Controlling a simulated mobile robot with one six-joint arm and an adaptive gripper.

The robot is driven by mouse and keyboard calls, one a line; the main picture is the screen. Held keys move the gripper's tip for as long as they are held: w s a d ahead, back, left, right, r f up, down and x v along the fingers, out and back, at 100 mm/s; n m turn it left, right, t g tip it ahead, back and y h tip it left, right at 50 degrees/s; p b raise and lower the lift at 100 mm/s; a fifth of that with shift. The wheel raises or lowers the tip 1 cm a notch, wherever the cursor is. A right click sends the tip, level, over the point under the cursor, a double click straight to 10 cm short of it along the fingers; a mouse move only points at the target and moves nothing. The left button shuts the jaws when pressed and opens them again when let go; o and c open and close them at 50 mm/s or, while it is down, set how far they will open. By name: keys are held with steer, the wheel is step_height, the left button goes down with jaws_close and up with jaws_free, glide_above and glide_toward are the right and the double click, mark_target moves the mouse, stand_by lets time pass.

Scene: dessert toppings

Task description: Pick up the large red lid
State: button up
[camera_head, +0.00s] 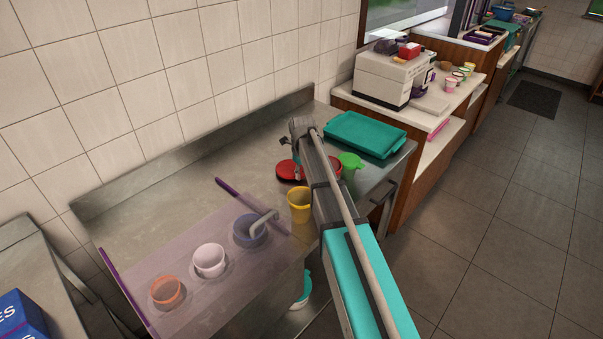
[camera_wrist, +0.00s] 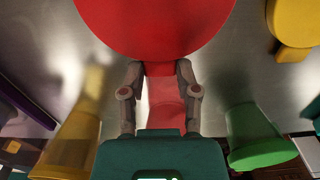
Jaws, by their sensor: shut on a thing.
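The large red lid (camera_wrist: 153,25) is a flat round disc that fills the top middle of the wrist view. Its narrow tab lies between the fingertips of my gripper (camera_wrist: 159,72), which is shut on it. In the head view the red lid (camera_head: 286,170) shows to the left of my arm, at the steel counter; my arm hides the gripper and part of this area. I cannot tell whether the lid touches the counter.
A yellow cup (camera_head: 299,206) and a green cup (camera_head: 350,160) stand close to my arm. A teal tray (camera_head: 365,134) lies behind. A clear purple-edged rack (camera_head: 205,300) holds several cups at left. A yellow lid (camera_wrist: 292,20) is right in the wrist view.

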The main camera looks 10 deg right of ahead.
step_height(320, 180, up, 9)
steer(key=p, duration=0.8)
steer(key=shift+p, duration=0.3)
stand_by(0.3)
step_height(320, 180, up, 8)
steer(key=p, duration=0.8)
steer(key=shift+a, duration=0.15)
